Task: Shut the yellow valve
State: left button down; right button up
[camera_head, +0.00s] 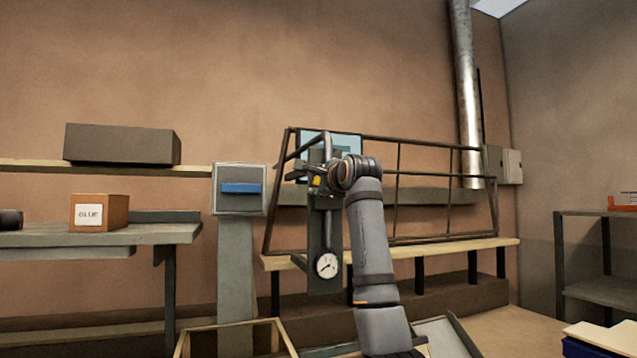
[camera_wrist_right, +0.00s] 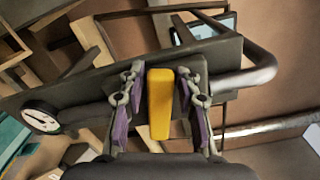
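The yellow valve (camera_head: 317,181) shows as a small yellow patch on the grey pipe and plate in the middle of the head view, mostly hidden by my right gripper. In the right wrist view its yellow lever (camera_wrist_right: 160,112) is large and points down the picture toward the gripper's palm. My right gripper (camera_wrist_right: 162,84) is open, with one finger on each side of the lever. Gaps show between the lever and both fingers. In the head view the right gripper (camera_head: 315,174) is at the valve's height. My left gripper is not in view.
A round white gauge (camera_head: 326,265) sits below the valve on the same plate. A dark metal frame (camera_head: 430,240) stands behind on a wooden bench. A grey post with a blue-fronted box (camera_head: 240,189) stands left. An open wooden crate (camera_head: 283,338) is low in front.

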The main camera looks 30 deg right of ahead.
grip_shut()
jog(key=shift+f+n+b, duration=0.4)
jog(key=shift+f+n, duration=0.1)
jog(key=shift+n, duration=0.6)
jog(key=shift+f+n, duration=0.15)
jog(key=shift+n, duration=0.65)
jog(key=shift+o, duration=2.4)
grip_release()
jog(key=shift+a, duration=0.1)
